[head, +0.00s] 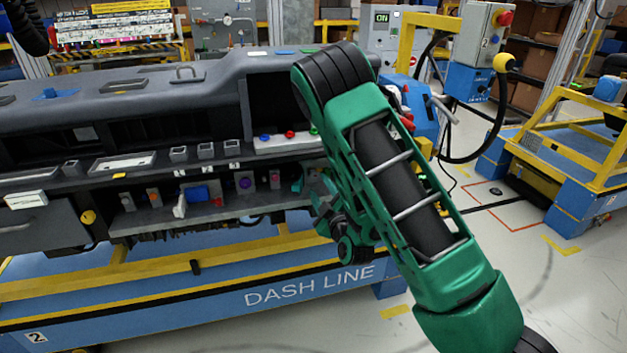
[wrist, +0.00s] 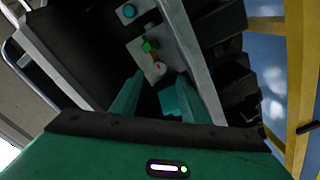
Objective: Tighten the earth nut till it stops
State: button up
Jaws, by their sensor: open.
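My gripper (wrist: 160,75) is open in the wrist view, its two green fingers spread and pointing into a recess of the dashboard module. Just beyond the fingertips is a pale plate (wrist: 138,56) with a small green part (wrist: 149,46) and a round whitish part (wrist: 159,69) on it. I cannot tell which part is the earth nut. A teal piece (wrist: 170,101) shows between the fingers; I cannot tell what it is. No held thing shows. In the head view my gripper (head: 322,196) is at the right end of the dashboard module (head: 200,83), partly hidden by my arm.
Blue, red and green knobs sit on a pale strip (head: 278,143) above. The blue and yellow stand (head: 200,305) is below.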

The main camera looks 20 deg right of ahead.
aim_at(313, 175)
jog(key=w, duration=0.5)
jog(key=shift+w+a, duration=0.1)
jog(key=shift+w, duration=0.7)
jog(key=shift+r, duration=0.1)
jog(key=shift+c, duration=0.6)
grip_shut()
